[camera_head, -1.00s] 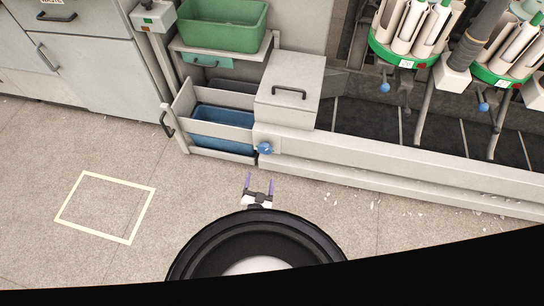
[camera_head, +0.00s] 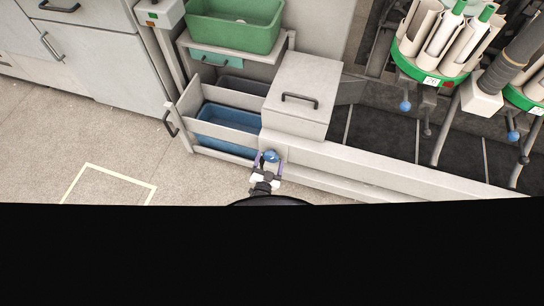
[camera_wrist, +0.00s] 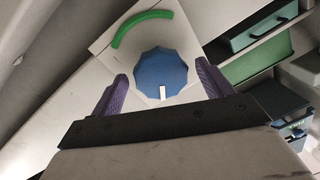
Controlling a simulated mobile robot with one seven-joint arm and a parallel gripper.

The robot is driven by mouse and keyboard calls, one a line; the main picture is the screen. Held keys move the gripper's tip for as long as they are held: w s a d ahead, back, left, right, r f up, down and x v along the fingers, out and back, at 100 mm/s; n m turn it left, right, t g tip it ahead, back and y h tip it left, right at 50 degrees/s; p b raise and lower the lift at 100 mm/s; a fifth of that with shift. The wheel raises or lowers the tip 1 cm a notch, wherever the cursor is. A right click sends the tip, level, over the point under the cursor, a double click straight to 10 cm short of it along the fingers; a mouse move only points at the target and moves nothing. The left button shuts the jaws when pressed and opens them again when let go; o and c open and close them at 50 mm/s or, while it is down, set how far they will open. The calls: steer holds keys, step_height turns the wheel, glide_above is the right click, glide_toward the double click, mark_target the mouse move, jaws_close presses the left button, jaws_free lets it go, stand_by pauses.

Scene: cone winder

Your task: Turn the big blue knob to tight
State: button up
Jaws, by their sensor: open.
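The big blue knob (camera_wrist: 161,72) is on a light plate on the machine's low front rail. In the wrist view its white pointer mark faces down toward my gripper, and a green arc (camera_wrist: 141,27) is on the plate at its upper left. The knob also shows in the head view (camera_head: 271,156). My gripper (camera_wrist: 163,82) is open, with one purple finger on each side of the knob. It also shows in the head view (camera_head: 267,165), at the knob. I cannot tell whether the fingers touch it.
A grey box with a handle (camera_head: 301,85) stands above the rail. Left of the knob is a rack with a blue bin (camera_head: 228,130), and a green bin (camera_head: 236,28) is above it. Open floor (camera_head: 120,140) with a pale outlined square lies left.

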steer(key=shift+w, duration=0.15)
steer(key=c, duration=1)
